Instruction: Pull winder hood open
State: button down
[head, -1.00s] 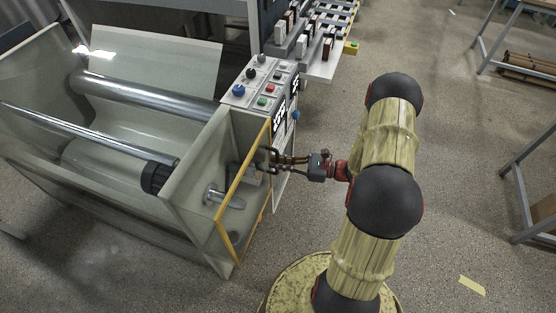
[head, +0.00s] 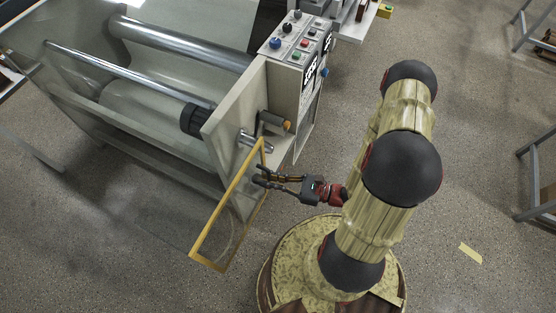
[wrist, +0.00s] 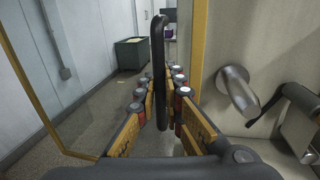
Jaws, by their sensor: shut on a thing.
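The winder hood (head: 228,198) is a clear panel in a yellow frame on the end of the winder (head: 232,118). It stands swung out from the end wall, at an angle over the floor. In the wrist view its frame (wrist: 40,110) rises on the left. My gripper (head: 260,176) is at the hood's near side, shut on the black hood handle (wrist: 158,50). The handle stands upright between the fingertips (wrist: 160,103) in the wrist view. In the head view the handle is too small to tell from the fingers.
A metal shaft end (wrist: 237,92) sticks out of the winder's end wall, right of my fingers in the wrist view. A control panel (head: 300,42) with buttons stands on the winder. The floor (head: 400,270) around my base is clear.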

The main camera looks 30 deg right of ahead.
jog(key=shift+s+a, duration=0.95)
jog(key=shift+a, duration=0.25)
jog(key=c, duration=2.1)
grip_release()
jog(key=shift+o, duration=0.6)
jog(key=v, duration=1.2)
